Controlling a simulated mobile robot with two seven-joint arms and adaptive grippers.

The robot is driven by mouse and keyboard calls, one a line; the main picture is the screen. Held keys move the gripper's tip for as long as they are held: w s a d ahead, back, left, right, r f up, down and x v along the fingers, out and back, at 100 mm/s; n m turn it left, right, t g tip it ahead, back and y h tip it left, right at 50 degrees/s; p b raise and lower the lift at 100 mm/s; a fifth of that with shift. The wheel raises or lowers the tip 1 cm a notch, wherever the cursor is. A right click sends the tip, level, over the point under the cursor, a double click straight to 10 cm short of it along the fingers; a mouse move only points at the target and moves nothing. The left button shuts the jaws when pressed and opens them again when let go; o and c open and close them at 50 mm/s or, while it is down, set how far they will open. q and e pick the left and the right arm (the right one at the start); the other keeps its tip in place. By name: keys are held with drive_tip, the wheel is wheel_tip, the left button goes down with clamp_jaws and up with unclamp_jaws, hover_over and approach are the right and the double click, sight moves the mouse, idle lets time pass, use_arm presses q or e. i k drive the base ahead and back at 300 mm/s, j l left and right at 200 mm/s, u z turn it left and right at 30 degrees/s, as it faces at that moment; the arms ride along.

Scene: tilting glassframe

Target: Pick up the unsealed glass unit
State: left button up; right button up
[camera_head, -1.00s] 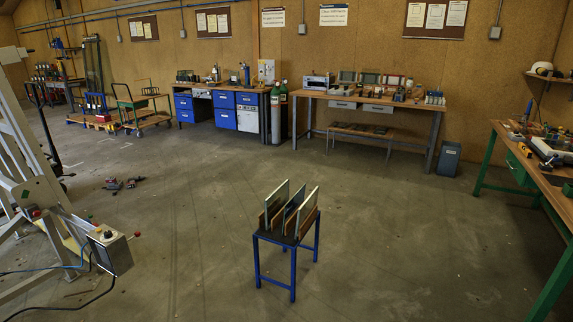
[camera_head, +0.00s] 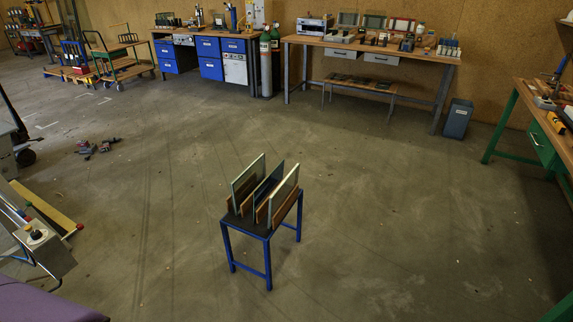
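Three upright rectangular glass units stand side by side in a slotted wooden rack on a small blue-legged stand (camera_head: 268,258) in the middle of the floor. The left unit (camera_head: 247,180) has a pale edge. The middle unit (camera_head: 268,184) looks dark and is partly hidden by the right one. The right unit (camera_head: 284,194) has a pale edge, with brown wood showing behind it. I cannot tell which one is unsealed. Neither of my grippers is in view.
Open floor surrounds the stand. A workbench (camera_head: 372,54) stands at the back, with a blue-drawer bench (camera_head: 222,58) to its left. A green-legged bench (camera_head: 540,140) is at the right. A control box (camera_head: 40,245) is at the lower left. Small tools (camera_head: 98,147) lie on the floor.

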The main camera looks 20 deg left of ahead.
sight(242, 185)
drive_tip(key=i+u, duration=0.15)
drive_tip(key=i, duration=0.35)
drive_tip(key=i+l+u, duration=0.15)
drive_tip(key=i, duration=0.35)
drive_tip(key=i+l+u, duration=0.15)
drive_tip(key=i, duration=0.3)
drive_tip(key=i+l+u, duration=0.15)
drive_tip(key=u, duration=0.2)
drive_tip(key=i+l+u, duration=0.25)
drive_tip(key=u, duration=0.15)
drive_tip(key=i+l+u, duration=0.45)
drive_tip(key=i+u, duration=0.15)
drive_tip(key=i+l+u, duration=0.25)
drive_tip(key=i+l, duration=0.25)
